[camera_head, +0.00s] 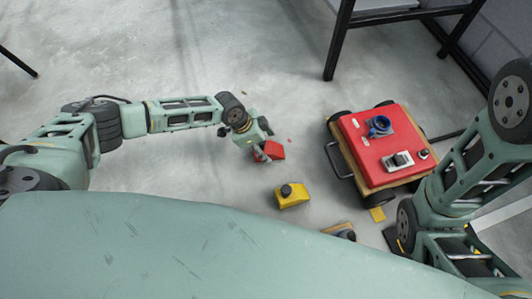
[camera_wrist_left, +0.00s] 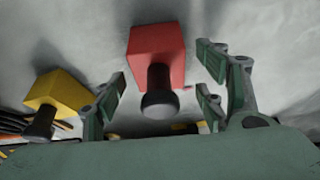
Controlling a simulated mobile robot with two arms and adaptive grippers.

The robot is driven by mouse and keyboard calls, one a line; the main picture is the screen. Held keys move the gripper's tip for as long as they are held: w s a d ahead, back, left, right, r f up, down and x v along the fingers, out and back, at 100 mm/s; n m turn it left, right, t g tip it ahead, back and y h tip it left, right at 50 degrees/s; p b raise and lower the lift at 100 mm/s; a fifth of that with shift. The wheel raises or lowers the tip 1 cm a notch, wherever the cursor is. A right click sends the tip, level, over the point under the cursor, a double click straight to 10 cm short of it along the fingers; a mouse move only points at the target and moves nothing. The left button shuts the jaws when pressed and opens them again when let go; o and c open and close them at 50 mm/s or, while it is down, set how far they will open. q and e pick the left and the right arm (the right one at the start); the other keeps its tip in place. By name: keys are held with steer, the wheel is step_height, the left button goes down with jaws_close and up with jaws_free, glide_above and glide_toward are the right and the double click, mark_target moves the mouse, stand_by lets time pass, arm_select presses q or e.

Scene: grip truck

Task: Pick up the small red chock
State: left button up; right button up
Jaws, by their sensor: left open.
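The small red chock (camera_head: 275,150) is on the grey floor, left of the red-topped cart, partly hidden by my left gripper (camera_head: 262,152) in the head view. In the left wrist view, the red chock (camera_wrist_left: 156,52) shows its block and a black round knob (camera_wrist_left: 160,97) pointing toward me. My left gripper (camera_wrist_left: 161,98) is open there, with finger pads to the left and right of the knob. I see gaps on both sides, so the pads look apart from it. My right arm shows at the right edge, but I cannot see its gripper.
A yellow chock (camera_head: 293,197) with a black knob sits nearby; it also shows in the left wrist view (camera_wrist_left: 58,92). The red-topped cart (camera_head: 362,158) on black wheels stands to the right. A black-legged table (camera_head: 338,45) is behind.

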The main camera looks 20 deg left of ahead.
arm_select(q)
steer(key=shift+b+x, duration=0.4)
steer(key=shift+x, duration=0.7)
steer(key=shift+r, duration=0.1)
steer(key=shift+c, duration=0.6)
steer(key=c, duration=1.5)
jaws_close()
steer(key=shift+r, duration=0.1)
